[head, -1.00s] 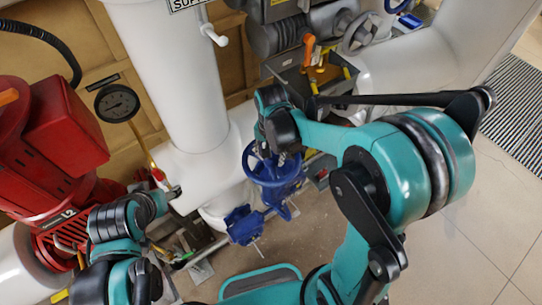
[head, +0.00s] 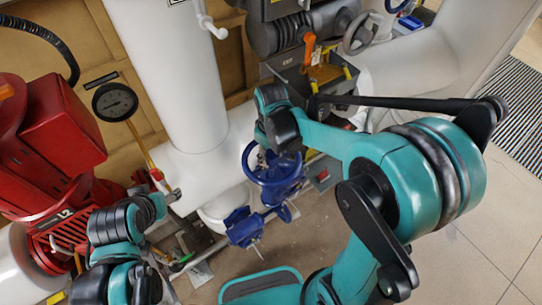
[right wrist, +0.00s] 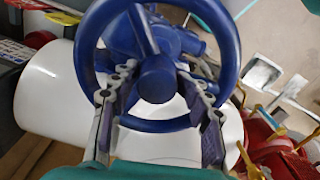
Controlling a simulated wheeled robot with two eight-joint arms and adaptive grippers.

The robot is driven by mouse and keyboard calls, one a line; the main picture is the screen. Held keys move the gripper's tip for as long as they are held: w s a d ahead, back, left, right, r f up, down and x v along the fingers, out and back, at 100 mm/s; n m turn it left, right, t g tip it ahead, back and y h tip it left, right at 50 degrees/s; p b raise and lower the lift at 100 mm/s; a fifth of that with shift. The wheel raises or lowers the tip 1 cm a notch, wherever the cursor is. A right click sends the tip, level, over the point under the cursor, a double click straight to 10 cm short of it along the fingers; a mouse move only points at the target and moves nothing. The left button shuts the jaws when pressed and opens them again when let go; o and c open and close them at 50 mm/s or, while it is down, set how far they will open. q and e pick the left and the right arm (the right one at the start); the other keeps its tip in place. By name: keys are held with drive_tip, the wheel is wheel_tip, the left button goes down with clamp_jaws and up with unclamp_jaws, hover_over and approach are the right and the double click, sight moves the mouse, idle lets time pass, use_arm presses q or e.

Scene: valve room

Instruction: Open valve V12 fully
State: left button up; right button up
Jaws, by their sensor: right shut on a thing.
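A blue valve with a round blue handwheel (head: 251,170) stands low by the white pipe in the middle of the head view. My right gripper (head: 279,152) reaches down to it from above, mostly hidden behind its own wrist. In the right wrist view the handwheel (right wrist: 228,75) fills the middle, with its hub between my two grey fingers (right wrist: 157,105). The gripper is shut on the handwheel, with the fingers crossing its near rim. My left arm is folded at the lower left, and its gripper (head: 171,194) is too small to read. No V12 tag is readable.
Another blue valve part (head: 243,227) sits just below the handwheel. An orange-handled lever (head: 308,48) and a grey handwheel (head: 359,33) are behind. The floor at the right is open.

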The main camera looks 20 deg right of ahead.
drive_tip(key=n, duration=0.4)
drive_tip(key=shift+d+n, duration=0.2)
drive_tip(key=shift+n, duration=0.2)
drive_tip(key=n, duration=0.4)
drive_tip(key=shift+b, duration=0.35)
drive_tip(key=o, duration=1)
drive_tip(key=shift+o, duration=0.2)
drive_tip(key=shift+w, duration=0.1)
